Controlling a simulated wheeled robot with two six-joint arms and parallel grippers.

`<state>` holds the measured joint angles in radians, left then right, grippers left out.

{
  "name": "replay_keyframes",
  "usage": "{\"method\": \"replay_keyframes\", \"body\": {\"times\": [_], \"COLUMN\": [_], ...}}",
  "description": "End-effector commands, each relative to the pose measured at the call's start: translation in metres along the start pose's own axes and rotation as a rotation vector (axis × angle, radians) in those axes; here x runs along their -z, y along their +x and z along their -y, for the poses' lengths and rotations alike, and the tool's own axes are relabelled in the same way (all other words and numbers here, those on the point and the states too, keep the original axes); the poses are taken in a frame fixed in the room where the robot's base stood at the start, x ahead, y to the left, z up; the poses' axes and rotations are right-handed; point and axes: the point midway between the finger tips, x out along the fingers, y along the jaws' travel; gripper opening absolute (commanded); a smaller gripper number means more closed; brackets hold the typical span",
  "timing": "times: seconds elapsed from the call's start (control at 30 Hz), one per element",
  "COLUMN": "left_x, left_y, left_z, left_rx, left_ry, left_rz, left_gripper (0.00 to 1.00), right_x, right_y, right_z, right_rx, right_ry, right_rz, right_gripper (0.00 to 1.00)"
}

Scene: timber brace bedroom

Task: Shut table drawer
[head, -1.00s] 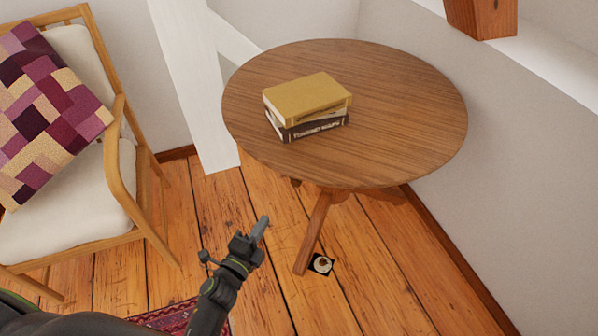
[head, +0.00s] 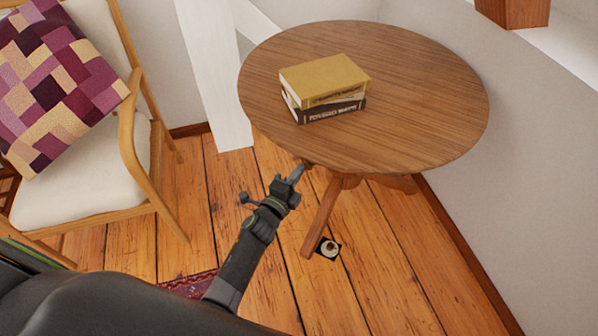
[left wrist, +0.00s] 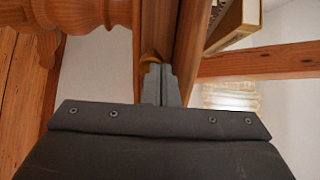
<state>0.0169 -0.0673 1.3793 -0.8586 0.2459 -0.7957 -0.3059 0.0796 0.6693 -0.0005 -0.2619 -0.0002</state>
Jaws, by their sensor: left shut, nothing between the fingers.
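The round wooden table (head: 420,110) stands right of centre in the head view. Its drawer is mostly hidden under the top; a small brown piece (head: 306,163) shows below the near rim and may be part of it. My left gripper (head: 297,173) is shut and empty, with its tips at or just below that rim. In the left wrist view the shut fingers (left wrist: 160,85) point at a wooden face (left wrist: 153,25) beside the tabletop edge, probably the drawer front. A small yellowish spot, perhaps a knob, shows at the tips. Contact is unclear. My right gripper is out of view.
Stacked books (head: 325,88) lie on the table. A cushioned armchair (head: 85,180) stands at the left, a white post (head: 215,80) behind. A small dark-and-white item (head: 328,248) lies on the floor by the table leg. Walls close off the back and right.

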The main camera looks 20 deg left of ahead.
Motion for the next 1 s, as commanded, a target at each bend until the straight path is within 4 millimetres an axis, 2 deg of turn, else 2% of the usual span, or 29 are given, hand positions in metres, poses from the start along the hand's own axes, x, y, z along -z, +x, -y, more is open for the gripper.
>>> {"method": "replay_keyframes", "body": {"times": [0.13,0.53,0.8,1.0], "left_x": [0.0,0.0,0.0,0.0], "left_y": [0.009,0.012,0.046,0.054], "left_z": [0.0,0.0,-0.002,0.001], "left_rx": [0.0,0.0,0.002,0.001], "left_ry": [0.0,0.0,0.001,0.001], "left_rz": [-0.001,-0.001,-0.002,0.001], "left_gripper": [0.0,0.0,0.0,0.0], "right_x": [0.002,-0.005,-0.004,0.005], "right_y": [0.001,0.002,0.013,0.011], "right_z": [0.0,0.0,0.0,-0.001], "right_rx": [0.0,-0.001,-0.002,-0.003], "right_ry": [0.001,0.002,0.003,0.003], "right_rz": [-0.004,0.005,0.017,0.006], "right_gripper": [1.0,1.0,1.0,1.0]}}
